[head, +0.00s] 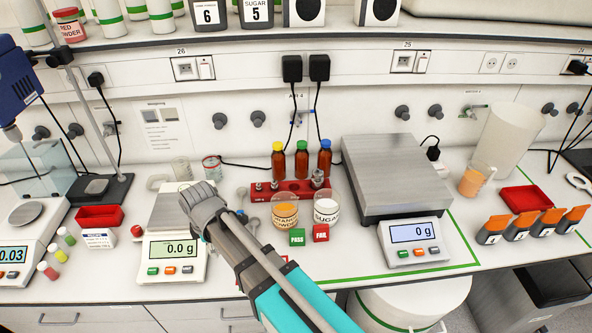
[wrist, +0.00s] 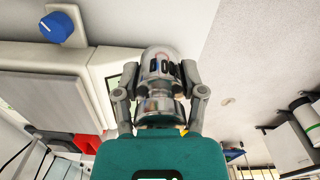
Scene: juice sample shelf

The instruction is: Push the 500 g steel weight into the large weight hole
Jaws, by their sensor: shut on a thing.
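My gripper (head: 203,203) is in front of and above the left balance (head: 172,243) in the head view, well left of the red weight block (head: 290,191). In the wrist view my gripper (wrist: 161,82) is shut, its fingers on both sides of a shiny rounded metal thing (wrist: 159,60). It looks like the steel weight, though its marking is not readable. The block holds several steel weights. A larger one (head: 317,180) stands at its right end, its top above the block. I cannot tell how deep it sits or see the large hole clearly.
Two beakers, orange powder (head: 285,212) and white sugar (head: 327,212), stand before the block. Capped brown bottles (head: 302,162) stand behind it. A large scale (head: 395,180) is to the right. PASS (head: 297,237) and FAIL (head: 321,233) blocks lie in front. A red tray (head: 99,216) is left.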

